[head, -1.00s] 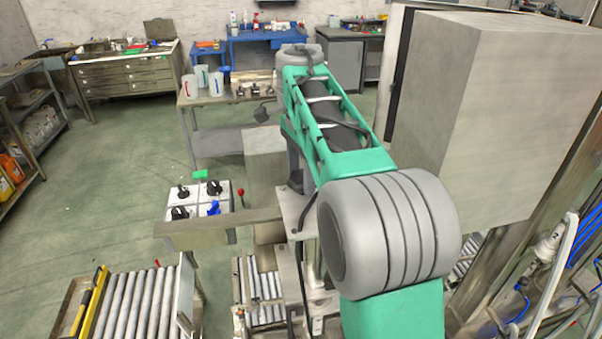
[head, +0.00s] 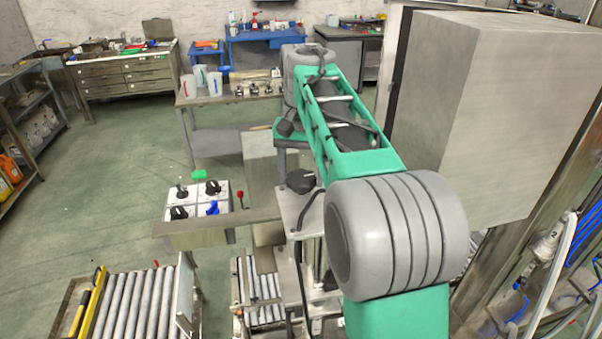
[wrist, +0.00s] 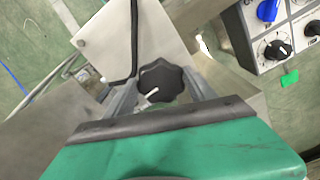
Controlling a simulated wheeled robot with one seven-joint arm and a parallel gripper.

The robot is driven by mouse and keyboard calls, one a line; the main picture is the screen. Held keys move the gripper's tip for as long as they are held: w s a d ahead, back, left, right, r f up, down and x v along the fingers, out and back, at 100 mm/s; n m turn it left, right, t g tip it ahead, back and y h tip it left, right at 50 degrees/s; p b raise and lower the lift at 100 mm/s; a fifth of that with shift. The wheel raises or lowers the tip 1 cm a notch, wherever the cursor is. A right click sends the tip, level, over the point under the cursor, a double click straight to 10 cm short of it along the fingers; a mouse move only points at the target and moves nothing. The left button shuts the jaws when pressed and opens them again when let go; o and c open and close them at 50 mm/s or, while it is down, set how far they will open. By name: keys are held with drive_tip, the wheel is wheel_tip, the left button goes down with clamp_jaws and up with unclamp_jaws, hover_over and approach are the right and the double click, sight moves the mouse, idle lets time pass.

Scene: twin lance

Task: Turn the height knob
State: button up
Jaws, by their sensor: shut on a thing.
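The height knob is a black, lobed knob (wrist: 160,82) with a white pointer mark, in the middle of the wrist view. My gripper (wrist: 162,90) is shut on it, with one grey finger at each side of the knob. In the head view the black knob (head: 301,181) shows above a grey metal plate (head: 292,205), left of my large grey arm joint. My fingers are hidden or too small to make out in the head view.
A control panel (head: 188,200) with several black knobs and one blue knob (head: 212,208) stands left of the height knob. A red-tipped lever (head: 240,195) stands between them. Roller conveyors (head: 130,305) lie below. A big grey cabinet (head: 490,110) stands at the right.

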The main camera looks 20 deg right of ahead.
drive_tip(key=n, duration=0.5)
drive_tip(key=shift+d+n, duration=0.15)
drive_tip(key=shift+n, duration=0.15)
drive_tip(key=n, duration=0.6)
drive_tip(key=shift+d, duration=0.1)
drive_tip(key=n, duration=0.6)
drive_tip(key=shift+w+d+n, duration=0.1)
drive_tip(key=shift+n, duration=0.2)
drive_tip(key=n, duration=0.5)
drive_tip(key=shift+w+n+p, duration=0.1)
drive_tip(key=shift+n+p, duration=0.2)
drive_tip(key=shift+p, duration=0.1)
drive_tip(key=n, duration=0.5)
drive_tip(key=shift+w+p, duration=0.1)
drive_tip(key=shift+p, duration=0.2)
drive_tip(key=n, duration=0.5)
drive_tip(key=shift+w+n+p, duration=0.1)
drive_tip(key=shift+n+p, duration=0.3)
drive_tip(key=n, duration=0.5)
drive_tip(key=shift+p, duration=0.3)
drive_tip(key=n, duration=0.5)
drive_tip(key=shift+a+n, duration=0.25)
drive_tip(key=shift+n, duration=0.15)
